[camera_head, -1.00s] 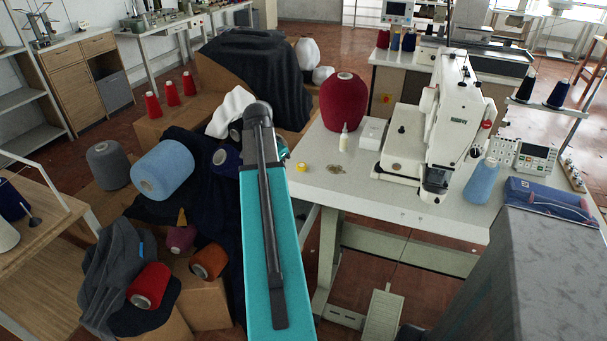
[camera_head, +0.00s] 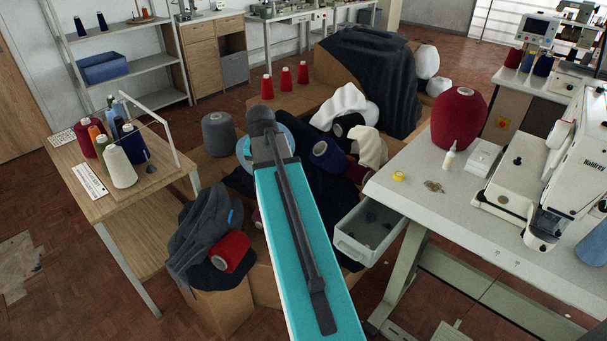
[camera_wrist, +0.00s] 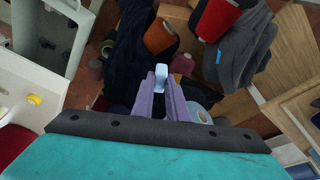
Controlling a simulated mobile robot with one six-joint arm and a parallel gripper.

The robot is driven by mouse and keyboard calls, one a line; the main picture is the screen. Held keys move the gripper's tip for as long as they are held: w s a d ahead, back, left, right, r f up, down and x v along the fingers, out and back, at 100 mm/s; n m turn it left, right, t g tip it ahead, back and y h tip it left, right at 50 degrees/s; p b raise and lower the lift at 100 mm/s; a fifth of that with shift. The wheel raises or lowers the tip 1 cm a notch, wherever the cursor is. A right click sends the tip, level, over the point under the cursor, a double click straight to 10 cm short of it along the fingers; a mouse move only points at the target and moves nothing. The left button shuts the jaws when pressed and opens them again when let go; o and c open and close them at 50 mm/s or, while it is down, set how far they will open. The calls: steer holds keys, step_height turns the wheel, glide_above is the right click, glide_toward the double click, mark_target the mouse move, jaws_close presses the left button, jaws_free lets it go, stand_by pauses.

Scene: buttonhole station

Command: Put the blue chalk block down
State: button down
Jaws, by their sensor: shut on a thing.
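My gripper (camera_wrist: 168,80), with two purple fingers, shows in the wrist view. It is shut on a small pale-blue block, the blue chalk block (camera_wrist: 182,66), held at the fingertips above the floor-level clutter. In the head view my own arm hides the fingers and the block. A small flat bright-blue strip (camera_head: 231,217) lies on the grey cloth at the left; it also shows in the wrist view (camera_wrist: 219,56).
A pale open drawer (camera_head: 362,246) with small dark items juts out under the white sewing table (camera_head: 430,205). A wooden table (camera_head: 88,162) with several thread cones stands left. Cloths, spools and cartons crowd the middle. Red-brown floor (camera_head: 60,290) is open at lower left.

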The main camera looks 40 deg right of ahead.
steer(key=w+a+r+n+y, duration=0.1)
steer(key=w+a+n, duration=0.1)
steer(key=a, duration=0.9)
steer(key=w+a+n+t, duration=0.1)
steer(key=a+n, duration=0.4)
steer(key=a, duration=0.6)
steer(key=w+a+r+n+y, duration=0.1)
steer(key=w+a+n, duration=0.2)
steer(key=a, duration=0.8)
steer(key=shift+a+r+n+t+y, duration=0.15)
steer(key=shift+r+n+t+y, duration=0.15)
steer(key=shift+n, duration=0.4)
steer(key=shift+s, duration=0.15)
